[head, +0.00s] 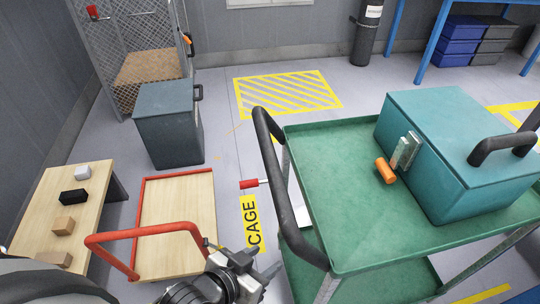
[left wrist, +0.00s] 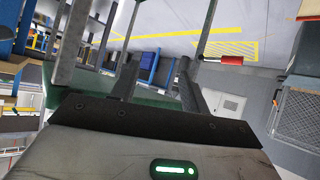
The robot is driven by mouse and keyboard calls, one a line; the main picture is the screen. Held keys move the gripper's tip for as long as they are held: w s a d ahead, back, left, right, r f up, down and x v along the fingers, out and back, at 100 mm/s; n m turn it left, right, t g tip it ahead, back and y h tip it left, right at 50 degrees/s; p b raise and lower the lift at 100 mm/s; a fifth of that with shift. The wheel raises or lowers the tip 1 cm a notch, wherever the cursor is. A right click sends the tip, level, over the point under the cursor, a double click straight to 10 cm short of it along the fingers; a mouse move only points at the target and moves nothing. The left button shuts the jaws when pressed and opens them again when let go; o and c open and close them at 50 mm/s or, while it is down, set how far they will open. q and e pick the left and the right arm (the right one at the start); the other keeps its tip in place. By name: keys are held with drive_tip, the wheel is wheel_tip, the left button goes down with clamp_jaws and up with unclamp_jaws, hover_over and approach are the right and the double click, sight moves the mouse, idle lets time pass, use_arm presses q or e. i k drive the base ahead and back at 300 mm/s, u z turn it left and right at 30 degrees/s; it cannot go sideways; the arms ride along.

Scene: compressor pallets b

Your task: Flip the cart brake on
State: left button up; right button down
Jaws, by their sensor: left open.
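The green cart (head: 335,215) stands at the right, with a black push handle (head: 276,190) along its left end. A red-gripped lever (head: 249,184) on a thin metal rod sticks out leftward from the cart's left side, beyond the handle. It also shows in the left wrist view (left wrist: 222,60), right of the fingers. My left gripper (head: 264,266) is low at the bottom centre, left of the cart and nearer than the lever. Its fingers (left wrist: 157,75) are apart with nothing between them, and apart from the lever. My right gripper is not in view.
A teal box (head: 430,125) with an orange latch handle (head: 385,170) sits on the cart. A red-framed flat cart (head: 175,215), a wooden table (head: 85,210) with small blocks and a dark grey box (head: 170,125) are at the left. Open floor lies behind the lever.

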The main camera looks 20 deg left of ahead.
sight(252, 183)
drive_tip(key=u, duration=0.6)
drive_tip(key=k, duration=1.35)
drive_tip(key=u, duration=0.65)
drive_tip(key=i, duration=1.3)
drive_tip(key=u, duration=0.4)
